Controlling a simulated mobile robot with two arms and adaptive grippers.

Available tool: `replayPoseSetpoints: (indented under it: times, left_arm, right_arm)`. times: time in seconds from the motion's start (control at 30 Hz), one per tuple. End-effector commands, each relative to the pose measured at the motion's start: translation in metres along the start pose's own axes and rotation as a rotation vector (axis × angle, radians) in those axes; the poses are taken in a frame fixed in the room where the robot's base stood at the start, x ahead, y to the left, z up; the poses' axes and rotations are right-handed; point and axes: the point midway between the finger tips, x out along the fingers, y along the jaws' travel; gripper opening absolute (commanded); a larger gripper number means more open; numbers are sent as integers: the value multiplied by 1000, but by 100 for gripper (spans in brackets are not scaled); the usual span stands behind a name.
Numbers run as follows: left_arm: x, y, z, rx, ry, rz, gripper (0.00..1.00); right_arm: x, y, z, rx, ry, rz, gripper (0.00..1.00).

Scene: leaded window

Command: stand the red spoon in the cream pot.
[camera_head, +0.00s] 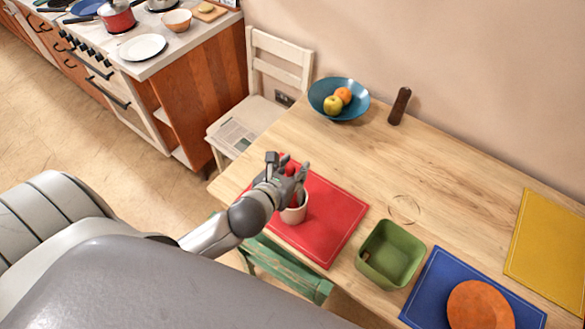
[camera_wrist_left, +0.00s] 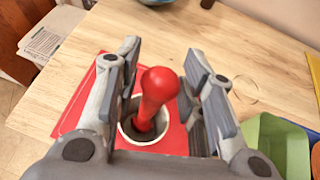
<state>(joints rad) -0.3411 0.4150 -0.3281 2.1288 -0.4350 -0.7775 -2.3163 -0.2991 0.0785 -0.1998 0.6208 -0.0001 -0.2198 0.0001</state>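The cream pot (camera_head: 293,215) stands upright on the red mat (camera_head: 337,220) near the table's left end. In the left wrist view, the red spoon (camera_wrist_left: 158,88) stands in the cream pot (camera_wrist_left: 140,143), leaning slightly, its rounded red end up toward the camera. My left gripper (camera_head: 288,172) is directly above the pot. In the left wrist view, its fingers (camera_wrist_left: 161,62) are spread on either side of the spoon, with gaps showing, so it is open. The spoon's lower end is hidden inside the pot. My right gripper is not in view.
A green square bowl (camera_head: 391,254) stands right of the red mat. A blue mat (camera_head: 440,290) bears an orange plate (camera_head: 480,306). A teal fruit bowl (camera_head: 325,92) and a dark brown mill (camera_head: 400,105) stand at the back. A cream chair (camera_head: 252,115) is beside the table. The table's middle is mostly clear.

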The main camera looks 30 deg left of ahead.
Motion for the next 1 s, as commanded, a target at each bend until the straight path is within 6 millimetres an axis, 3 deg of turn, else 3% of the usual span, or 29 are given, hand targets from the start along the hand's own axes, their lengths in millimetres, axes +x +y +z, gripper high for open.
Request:
replayPoseSetpoints:
  times: [0.43, 0.8, 1.0]
  left_arm:
    - [-9, 0, -2, 1, 3, 0, 43]
    - [-82, 0, -2, 1, 5, -1, 43]
    - [-109, 0, -1, 0, 3, -1, 43]
  right_arm:
    - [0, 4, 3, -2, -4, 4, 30]
    - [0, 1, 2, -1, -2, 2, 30]
    - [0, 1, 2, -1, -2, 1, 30]
